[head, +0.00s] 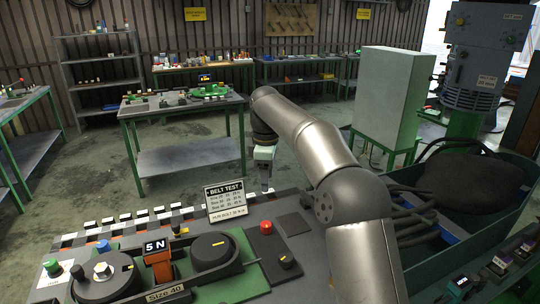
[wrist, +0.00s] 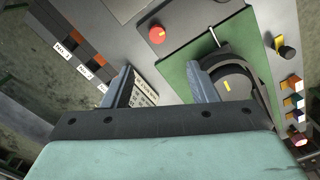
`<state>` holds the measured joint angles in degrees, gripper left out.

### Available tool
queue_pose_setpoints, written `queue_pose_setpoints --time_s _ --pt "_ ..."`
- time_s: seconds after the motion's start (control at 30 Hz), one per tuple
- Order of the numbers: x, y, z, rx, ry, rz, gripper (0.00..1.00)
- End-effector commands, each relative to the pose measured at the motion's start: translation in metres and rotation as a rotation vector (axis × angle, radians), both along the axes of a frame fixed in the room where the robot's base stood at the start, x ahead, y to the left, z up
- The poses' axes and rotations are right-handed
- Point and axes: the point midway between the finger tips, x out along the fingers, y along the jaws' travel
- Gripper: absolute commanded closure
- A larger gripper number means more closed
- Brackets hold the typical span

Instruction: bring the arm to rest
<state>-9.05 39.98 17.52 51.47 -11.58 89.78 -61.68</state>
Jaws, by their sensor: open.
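My arm (head: 305,130) reaches forward over the workbench (head: 292,258) and bends down at the wrist. My gripper (head: 267,188) points downward near the bench's far edge, just right of the belt test sign (head: 226,199). In the wrist view my gripper (wrist: 162,88) has its two fingers apart with nothing between them. The sign's printed face (wrist: 145,93) shows beside the left finger. The green belt unit (wrist: 190,72) with its black pulley (wrist: 232,85) lies beyond and below the right finger.
On the bench are a red button (head: 266,227), a 5 N block (head: 157,258), a pulley (head: 214,252) and a checkered strip (head: 150,222). A green bin (head: 500,205) with a black bag stands at right. A second table (head: 185,105) is behind.

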Motion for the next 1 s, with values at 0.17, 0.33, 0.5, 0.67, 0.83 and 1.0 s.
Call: queue_pose_setpoints --time_s 0.17,0.33,0.5,0.67,0.83,1.0 --pt "-0.052 -0.034 0.014 -0.034 -0.027 -0.221 0.47" --pt "-0.133 -0.087 0.006 -0.047 -0.054 -0.553 0.47" --pt "-0.23 -0.138 -0.024 -0.027 -0.067 -0.917 0.47" --pt "-0.317 -0.17 -0.065 0.012 -0.064 -1.224 0.47" --pt "-0.372 -0.181 -0.097 0.043 -0.051 -1.417 0.47" --pt "-0.386 -0.183 -0.107 0.052 -0.045 -1.471 0.47"
